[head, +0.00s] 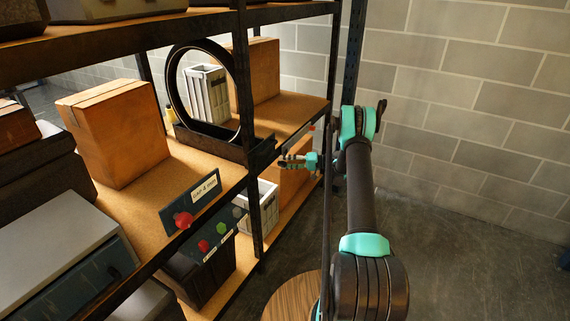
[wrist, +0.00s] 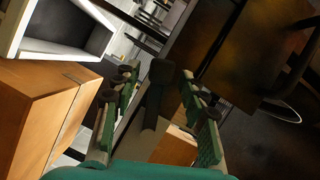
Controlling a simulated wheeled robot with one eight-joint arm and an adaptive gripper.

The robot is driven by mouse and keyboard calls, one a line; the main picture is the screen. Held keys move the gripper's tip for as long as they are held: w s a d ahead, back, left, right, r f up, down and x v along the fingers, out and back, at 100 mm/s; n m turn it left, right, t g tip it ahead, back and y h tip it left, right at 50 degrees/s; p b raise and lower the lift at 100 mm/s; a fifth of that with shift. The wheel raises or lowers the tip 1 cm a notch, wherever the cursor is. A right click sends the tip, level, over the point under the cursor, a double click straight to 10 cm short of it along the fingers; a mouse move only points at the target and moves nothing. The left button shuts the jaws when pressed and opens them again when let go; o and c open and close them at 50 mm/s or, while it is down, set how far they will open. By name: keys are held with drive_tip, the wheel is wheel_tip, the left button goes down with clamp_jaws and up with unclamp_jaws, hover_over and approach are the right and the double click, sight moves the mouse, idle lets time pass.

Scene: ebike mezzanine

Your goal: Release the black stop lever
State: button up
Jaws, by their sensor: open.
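A black lever-like piece with a rounded head (wrist: 161,74) shows in the wrist view, and I take it to be the stop lever. It appears between the two fingers of my gripper (wrist: 158,92), with a gap on each side, and I see no contact. A grey plate lies behind its lower end. In the head view my gripper (head: 290,161) is open beside the shelf rack's right end, pointing left toward the rack. I cannot make out the lever there. Whether the lever is set or released cannot be told.
A dark rack upright (head: 248,150) stands left of my gripper. A cardboard box (head: 292,190) and a grey bin (head: 262,205) sit on the lower shelf. A wheel rim (head: 170,85) stands above. A panel (head: 220,230) carries coloured buttons. Floor to the right is clear.

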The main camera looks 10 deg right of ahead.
drive_tip(key=v, duration=1.1)
drive_tip(key=shift+d, duration=0.15)
drive_tip(key=s+a+r+m+g+h, duration=0.1)
drive_tip(key=s+a+r+h, duration=0.75)
drive_tip(key=s+r, duration=0.55)
drive_tip(key=s+d+f+h, duration=0.1)
drive_tip(key=s+h, duration=0.1)
drive_tip(key=s, duration=0.9)
drive_tip(key=s+d+f+h, duration=0.1)
drive_tip(key=s+h, duration=0.2)
drive_tip(key=s, duration=0.7)
drive_tip(key=s+d+f+t+h, duration=0.1)
drive_tip(key=s+d+h, duration=0.1)
drive_tip(key=s, duration=0.9)
drive_tip(key=shift+s, duration=0.35)
